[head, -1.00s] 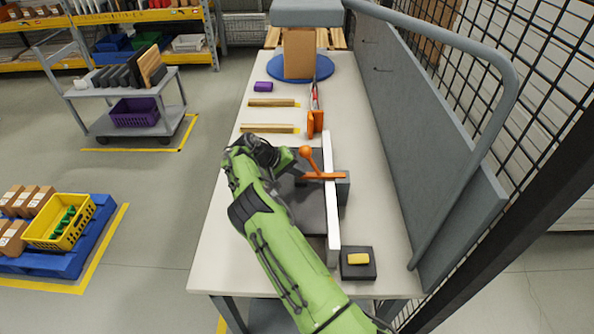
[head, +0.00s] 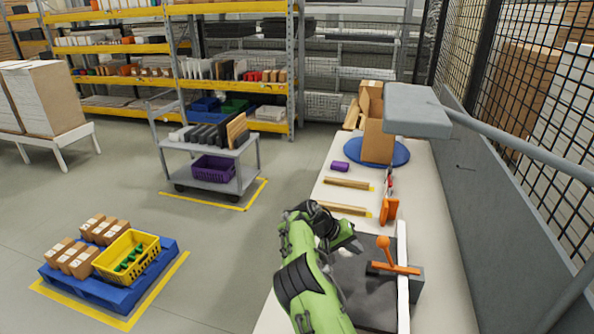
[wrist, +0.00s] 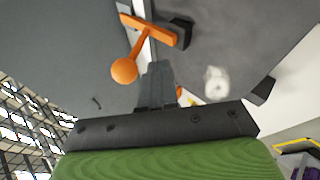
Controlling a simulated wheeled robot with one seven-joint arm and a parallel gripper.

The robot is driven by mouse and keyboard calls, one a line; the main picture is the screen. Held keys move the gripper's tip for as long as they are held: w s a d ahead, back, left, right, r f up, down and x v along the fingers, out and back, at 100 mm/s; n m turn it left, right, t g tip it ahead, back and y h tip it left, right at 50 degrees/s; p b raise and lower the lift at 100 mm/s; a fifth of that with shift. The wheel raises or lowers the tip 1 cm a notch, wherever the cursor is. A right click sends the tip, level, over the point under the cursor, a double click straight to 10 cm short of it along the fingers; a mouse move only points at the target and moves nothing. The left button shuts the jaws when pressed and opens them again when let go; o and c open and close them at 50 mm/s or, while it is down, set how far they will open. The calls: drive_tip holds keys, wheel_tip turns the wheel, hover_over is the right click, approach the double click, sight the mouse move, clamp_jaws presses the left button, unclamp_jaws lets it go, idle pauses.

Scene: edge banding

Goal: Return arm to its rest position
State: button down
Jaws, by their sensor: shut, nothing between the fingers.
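My gripper (wrist: 157,85) shows in the wrist view as two dark fingers close together, with nothing between them. In the head view my green arm reaches forward over the near left part of the table, with its dark wrist bent toward the right; the fingertips are hard to make out. The orange toggle clamp (head: 392,268), with a round knob, stands to the right of my wrist on a grey block. It also shows in the wrist view (wrist: 148,40), above the fingers. A dark grey panel (head: 370,295) lies flat beside a white upright strip (head: 402,285).
Two wooden strips (head: 347,184) and a purple block (head: 340,166) lie farther back on the table (head: 432,200). A blue round turntable (head: 398,155) carries a brown box (head: 378,141). A grey overhead head (head: 420,110) and mesh fence bound the right.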

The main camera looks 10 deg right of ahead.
drive_tip(key=s+a+r+m+t+y+b, duration=0.1)
drive_tip(key=s+a+r+t+y+b, duration=0.15)
drive_tip(key=s+r+y, duration=0.95)
drive_tip(key=s+a+r+n+t+h, duration=0.1)
drive_tip(key=s+a, duration=0.2)
drive_tip(key=s, duration=0.6)
drive_tip(key=s+a+r+n+t+h, duration=0.1)
drive_tip(key=s+a, duration=0.3)
drive_tip(key=s, duration=0.5)
drive_tip(key=s+a+r+n+t, duration=0.1)
drive_tip(key=s+a, duration=0.3)
drive_tip(key=s, duration=0.5)
drive_tip(key=shift+r+h, duration=0.4)
drive_tip(key=shift+r, duration=0.25)
